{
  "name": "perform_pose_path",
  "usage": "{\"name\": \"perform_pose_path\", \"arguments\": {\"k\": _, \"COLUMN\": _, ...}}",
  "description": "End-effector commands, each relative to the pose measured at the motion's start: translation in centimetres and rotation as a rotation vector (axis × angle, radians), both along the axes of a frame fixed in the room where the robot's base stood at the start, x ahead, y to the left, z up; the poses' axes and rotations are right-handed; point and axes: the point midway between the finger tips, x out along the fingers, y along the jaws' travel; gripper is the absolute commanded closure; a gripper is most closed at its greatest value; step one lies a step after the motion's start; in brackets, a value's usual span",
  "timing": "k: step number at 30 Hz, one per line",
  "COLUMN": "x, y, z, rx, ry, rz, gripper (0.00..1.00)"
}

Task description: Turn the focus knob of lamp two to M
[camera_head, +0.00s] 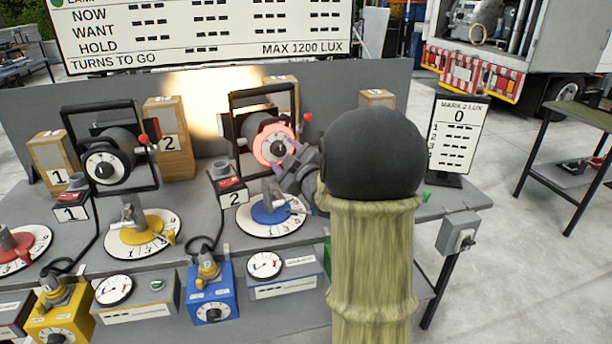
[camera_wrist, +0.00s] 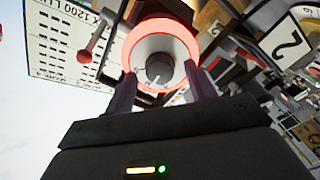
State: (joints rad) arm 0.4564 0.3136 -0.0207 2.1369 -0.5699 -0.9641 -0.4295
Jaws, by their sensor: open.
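Lamp two (camera_head: 262,117) is the right-hand lamp, a dark cylinder in a black yoke on the grey bench. A pink-red ring (camera_head: 263,154) surrounds its pale front dial and dark round knob (camera_head: 278,147). In the wrist view the ring (camera_wrist: 183,30) and knob (camera_wrist: 159,67) face me, and the knob carries a light pointer line. My gripper (camera_head: 291,151) is open at the lamp's front. In the wrist view its two purple fingers (camera_wrist: 160,74) stand on either side of the knob, apart from it.
Lamp one (camera_head: 110,160) stands to the left. A blue-centred turntable (camera_head: 270,230) lies below lamp two. Switch box 2 (camera_head: 232,187) is left of it. A black lux sign (camera_head: 458,137) stands to the right. My arm hides the bench's right part.

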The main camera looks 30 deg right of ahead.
Motion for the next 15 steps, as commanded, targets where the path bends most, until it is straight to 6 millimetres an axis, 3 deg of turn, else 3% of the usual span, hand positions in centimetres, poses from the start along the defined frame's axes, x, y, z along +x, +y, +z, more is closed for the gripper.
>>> {"name": "perform_pose_path", "arguments": {"k": 15, "x": -10.0, "y": 0.1, "z": -0.1, "rx": 0.001, "ry": -0.001, "rz": -0.004, "gripper": 0.45}}
